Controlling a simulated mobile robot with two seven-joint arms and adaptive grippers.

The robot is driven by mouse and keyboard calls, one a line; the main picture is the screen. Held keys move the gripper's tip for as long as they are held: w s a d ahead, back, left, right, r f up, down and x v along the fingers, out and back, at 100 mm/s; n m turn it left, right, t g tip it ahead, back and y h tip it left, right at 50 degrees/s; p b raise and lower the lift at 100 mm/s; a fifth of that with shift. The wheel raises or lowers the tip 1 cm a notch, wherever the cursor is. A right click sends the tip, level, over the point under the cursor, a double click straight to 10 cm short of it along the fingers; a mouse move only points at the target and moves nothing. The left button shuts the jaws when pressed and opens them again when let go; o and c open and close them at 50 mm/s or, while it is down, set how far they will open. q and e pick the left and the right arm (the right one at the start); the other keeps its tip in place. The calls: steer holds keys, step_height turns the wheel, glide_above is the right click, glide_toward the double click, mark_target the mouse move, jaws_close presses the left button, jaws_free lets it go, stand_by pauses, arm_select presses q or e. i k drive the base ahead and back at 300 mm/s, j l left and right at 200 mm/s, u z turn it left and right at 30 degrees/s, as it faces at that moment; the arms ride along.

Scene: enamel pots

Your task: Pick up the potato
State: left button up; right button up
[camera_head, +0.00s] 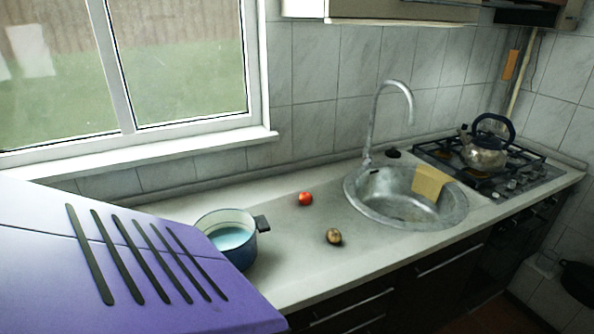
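A small brown potato (333,236) lies on the light countertop, close to the front edge and left of the sink. It is fully visible, with nothing touching it. Neither of my grippers shows in the head camera view.
A red tomato-like item (305,198) lies behind and left of the potato. A blue pot (243,255) with pale blue inside stands further left. The round metal sink (437,219) has a yellow cloth (430,183) on its rim. A kettle (484,153) stands on the stove (510,181). Counter around the potato is clear.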

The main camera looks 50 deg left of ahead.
mark_target(333, 236)
steer(key=u, duration=1.45)
steer(key=i+l+u, duration=0.1)
steer(key=l, duration=0.25)
steer(key=i+l+u, duration=0.1)
steer(key=i+l, duration=0.15)
steer(key=l, duration=0.15)
steer(key=i+l+u, duration=0.1)
steer(key=l, duration=0.3)
